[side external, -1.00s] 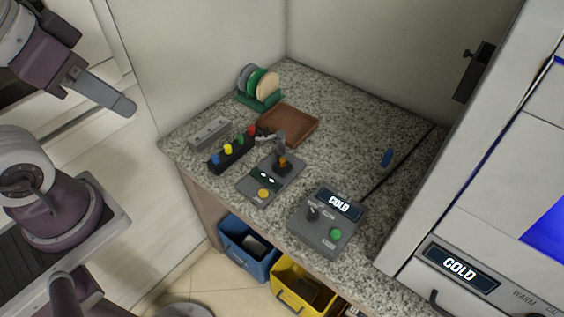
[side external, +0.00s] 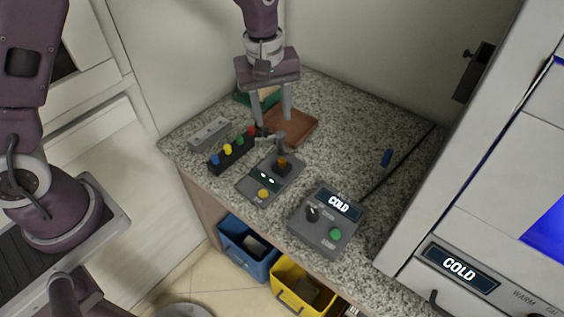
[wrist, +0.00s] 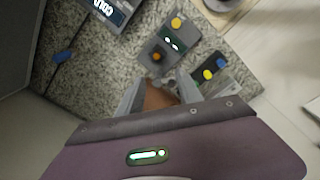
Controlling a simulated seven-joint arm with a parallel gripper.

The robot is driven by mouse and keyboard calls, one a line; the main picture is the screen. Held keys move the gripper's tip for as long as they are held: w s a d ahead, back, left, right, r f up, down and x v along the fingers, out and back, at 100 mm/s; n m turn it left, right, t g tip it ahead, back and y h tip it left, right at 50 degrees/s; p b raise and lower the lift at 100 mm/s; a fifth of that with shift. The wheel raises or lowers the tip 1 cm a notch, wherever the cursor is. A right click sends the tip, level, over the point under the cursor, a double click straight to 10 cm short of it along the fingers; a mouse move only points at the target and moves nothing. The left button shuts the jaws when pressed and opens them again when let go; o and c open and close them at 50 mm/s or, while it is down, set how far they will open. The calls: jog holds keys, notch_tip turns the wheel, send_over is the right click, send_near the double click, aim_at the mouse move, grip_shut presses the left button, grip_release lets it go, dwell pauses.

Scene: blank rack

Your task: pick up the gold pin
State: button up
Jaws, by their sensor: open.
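The pin nearest to gold in colour is a yellow-topped one (side external: 228,149) in a black rack (side external: 216,165), between blue and green ones, with a red one at the far end. The yellow top also shows in the wrist view (wrist: 208,74). A grey device (side external: 250,188) beside the rack carries an amber round button (side external: 263,194) and an orange-brown part (side external: 283,162) below a grey upright piece. I cannot tell which of these is the gold pin. My gripper (side external: 272,118) is open and empty, fingers pointing down near the brown tray (side external: 305,125), beyond the rack's red end.
A grey block (side external: 208,132) lies left of the rack. A grey box with a COLD display (side external: 325,220) stands front right. A blue object (side external: 386,157) lies on the right of the counter. A green stand (side external: 243,97) is partly hidden behind my gripper. Walls close the back.

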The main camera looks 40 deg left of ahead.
jog(key=n+g, duration=0.1)
jog(key=n, duration=0.1)
send_over(282, 160)
notch_tip(282, 160, down, 7)
jog(key=shift+w+a+f, duration=0.1)
notch_tip(282, 160, down, 8)
jog(key=shift+r, duration=0.1)
grip_shut()
